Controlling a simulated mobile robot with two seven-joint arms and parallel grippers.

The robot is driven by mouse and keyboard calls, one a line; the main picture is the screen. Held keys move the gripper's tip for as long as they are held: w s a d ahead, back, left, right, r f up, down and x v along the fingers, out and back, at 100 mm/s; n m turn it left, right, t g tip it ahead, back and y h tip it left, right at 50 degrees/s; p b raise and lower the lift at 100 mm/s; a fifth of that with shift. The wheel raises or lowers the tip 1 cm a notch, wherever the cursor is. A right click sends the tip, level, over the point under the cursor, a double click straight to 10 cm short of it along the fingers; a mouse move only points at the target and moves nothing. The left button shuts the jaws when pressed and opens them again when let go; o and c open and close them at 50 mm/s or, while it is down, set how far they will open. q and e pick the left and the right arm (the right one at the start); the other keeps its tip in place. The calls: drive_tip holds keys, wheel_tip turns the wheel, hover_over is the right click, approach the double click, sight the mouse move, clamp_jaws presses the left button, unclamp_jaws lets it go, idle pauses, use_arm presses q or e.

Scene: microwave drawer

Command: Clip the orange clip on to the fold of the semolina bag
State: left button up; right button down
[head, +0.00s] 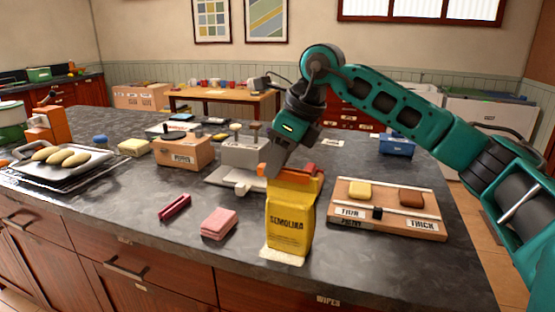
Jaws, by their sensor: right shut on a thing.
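The yellow semolina bag (289,226) stands upright near the front edge of the dark counter, its label facing me. The orange clip (302,170) lies across the top of the bag, at its fold. My right gripper (276,163) reaches down from above to the left part of the bag's top and is shut on the orange clip. The gripper hides part of the clip and the fold, so I cannot tell whether the clip's jaws grip the fold. My left gripper is not in view.
A dark red object (174,207) and a pink stack of cloths (219,223) lie left of the bag. A wooden board (405,229) labelled THICK stands close on the right.

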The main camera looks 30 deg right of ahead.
drive_tip(key=shift+f+b, duration=0.35)
drive_tip(key=shift+f, duration=0.3)
idle(0.6)
drive_tip(key=shift+c, duration=2.2)
unclamp_jaws()
drive_tip(key=shift+r, duration=0.1)
drive_tip(key=shift+r+p, duration=2.4)
drive_tip(key=shift+r, duration=0.35)
drive_tip(key=shift+r+p, duration=0.6)
drive_tip(key=shift+r, duration=0.6)
